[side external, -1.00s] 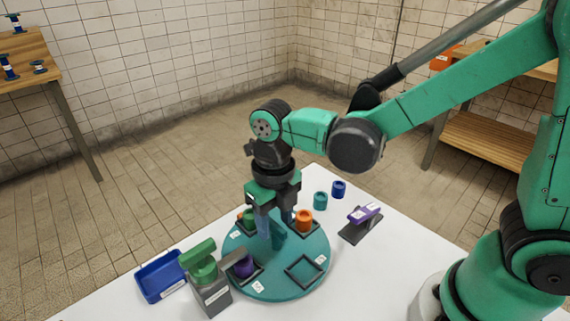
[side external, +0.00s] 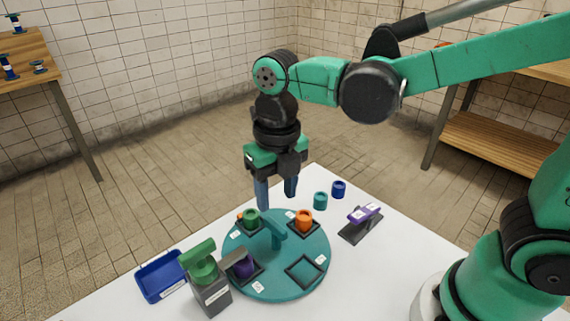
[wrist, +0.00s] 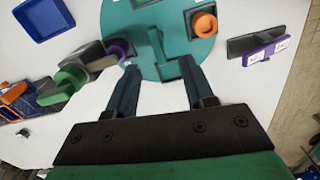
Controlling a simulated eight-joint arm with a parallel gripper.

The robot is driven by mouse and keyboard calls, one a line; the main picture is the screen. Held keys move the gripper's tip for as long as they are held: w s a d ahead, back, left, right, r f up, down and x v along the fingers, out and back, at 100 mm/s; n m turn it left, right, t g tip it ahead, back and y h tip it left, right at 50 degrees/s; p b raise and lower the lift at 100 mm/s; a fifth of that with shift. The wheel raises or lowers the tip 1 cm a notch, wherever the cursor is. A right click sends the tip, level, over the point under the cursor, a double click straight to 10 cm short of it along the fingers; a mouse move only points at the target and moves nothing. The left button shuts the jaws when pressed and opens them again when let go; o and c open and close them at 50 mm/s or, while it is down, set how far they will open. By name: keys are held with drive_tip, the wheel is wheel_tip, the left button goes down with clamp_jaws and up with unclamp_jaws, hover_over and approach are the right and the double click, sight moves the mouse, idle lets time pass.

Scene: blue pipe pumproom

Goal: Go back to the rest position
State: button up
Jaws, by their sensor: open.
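My gripper (side external: 277,192) is open and empty, pointing down above the far side of the round teal turntable (side external: 310,282). Its two fingers also show apart in the wrist view (wrist: 160,75). On the turntable, a green cup (side external: 251,217), an orange cup (side external: 304,219) and a purple cup (side external: 243,266) sit in square frames. Another square frame (side external: 304,270) at the front right is empty. A teal handle (side external: 273,233) stands at the turntable's middle. The fingertips are clear of the cups.
A blue tray (side external: 162,278) and a grey dispenser with a green top (side external: 207,282) stand left. A teal cup (side external: 320,200), a blue cup (side external: 338,189) and a purple piece on a dark stand (side external: 363,215) are right. Open air surrounds my gripper above the white table (side external: 385,255).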

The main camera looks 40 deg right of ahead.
drive_tip(key=s+d+r+m+t, duration=0.1)
drive_tip(key=d+m+t, duration=0.2)
drive_tip(key=m, duration=1.4)
drive_tip(key=s+d+m+t, duration=0.1)
drive_tip(key=d+m+t, duration=0.3)
drive_tip(key=m, duration=1.3)
drive_tip(key=d, duration=0.2)
drive_tip(key=shift+d+r+m, duration=0.3)
drive_tip(key=shift+r, duration=0.05)
